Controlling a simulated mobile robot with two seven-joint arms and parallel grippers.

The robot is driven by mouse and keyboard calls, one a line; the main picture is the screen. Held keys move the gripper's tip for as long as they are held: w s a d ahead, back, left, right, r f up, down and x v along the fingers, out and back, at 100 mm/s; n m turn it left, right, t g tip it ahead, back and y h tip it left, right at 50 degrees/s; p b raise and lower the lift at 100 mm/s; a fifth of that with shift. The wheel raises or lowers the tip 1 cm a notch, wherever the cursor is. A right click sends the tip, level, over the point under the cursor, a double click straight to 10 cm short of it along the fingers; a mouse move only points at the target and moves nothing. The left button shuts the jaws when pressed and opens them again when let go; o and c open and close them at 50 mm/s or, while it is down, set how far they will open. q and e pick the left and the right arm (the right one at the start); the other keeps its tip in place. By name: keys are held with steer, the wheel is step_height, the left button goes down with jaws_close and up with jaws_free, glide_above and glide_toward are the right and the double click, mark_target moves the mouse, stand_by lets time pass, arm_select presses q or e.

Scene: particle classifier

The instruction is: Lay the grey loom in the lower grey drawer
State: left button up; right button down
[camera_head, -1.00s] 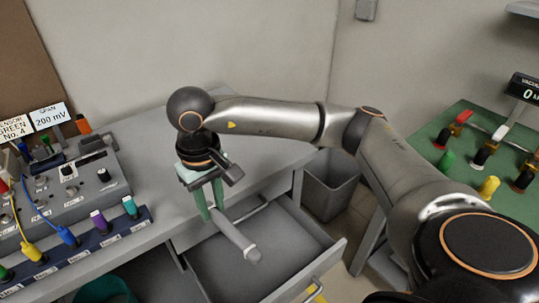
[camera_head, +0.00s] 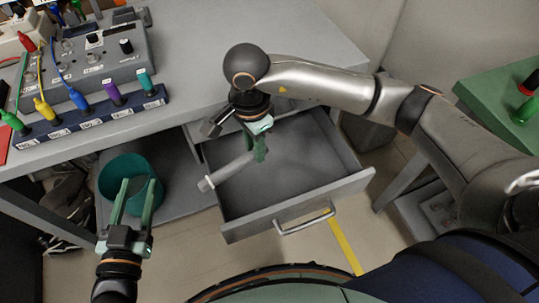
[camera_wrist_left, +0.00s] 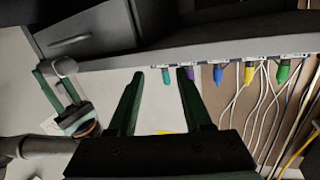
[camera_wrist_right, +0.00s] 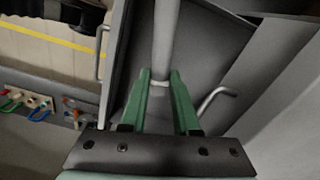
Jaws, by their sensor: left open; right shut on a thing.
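The grey loom (camera_head: 228,172) is a pale grey rod with a thicker end. My right gripper (camera_head: 261,150) is shut on it and holds it tilted above the left part of the open lower grey drawer (camera_head: 345,188). The loom's thick end reaches out over the drawer's left side wall. In the right wrist view the loom (camera_wrist_right: 166,45) runs away between the fingers, with the drawer's inside behind it. The drawer looks empty where its floor shows. My left gripper (camera_head: 136,188) is open and empty, in front of the teal bin, left of the drawer.
A teal bin (camera_head: 118,172) stands on the shelf under the bench (camera_head: 200,60). A terminal strip (camera_head: 95,115) with coloured plugs lines the bench's left part. A green table (camera_head: 500,95) is at the right. Floor shows in front of the drawer.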

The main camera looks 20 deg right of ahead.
steer(key=s+a+f+m+b, duration=0.2)
steer(key=a+f+m, duration=0.3)
steer(key=f+m, duration=0.1)
steer(key=m+b, duration=0.1)
steer(key=b, duration=0.2)
glide_toward(282, 177)
steer(key=shift+s+a+f, duration=0.3)
steer(key=shift+a+f, duration=0.2)
steer(key=shift+a, duration=0.25)
steer(key=shift+d+f, duration=0.1)
steer(key=shift+f, duration=0.05)
arm_select(q)
steer(key=s+r+m+t+h, duration=0.1)
steer(key=s+r+m+h, duration=0.1)
steer(key=r, duration=0.3)
steer(key=s+d+r+m+t+h+b, duration=0.1)
steer(key=s+r+m+t+h, duration=0.1)
steer(key=r+h, duration=0.3)
steer(key=s+r+m+t+h+b, duration=0.1)
steer(key=s+r+m+t+h, duration=0.1)
steer(key=r, duration=0.4)
steer(key=shift+s+d+r+m+h, duration=0.35)
steer(key=shift+s+m+h, duration=0.4)
steer(key=shift+m, duration=0.25)
arm_select(e)
steer(key=f, duration=0.3)
steer(key=d+f, duration=0.1)
steer(key=shift+w+d+f, duration=0.15)
steer(key=shift+w+f, duration=0.1)
steer(key=shift+f, duration=0.1)
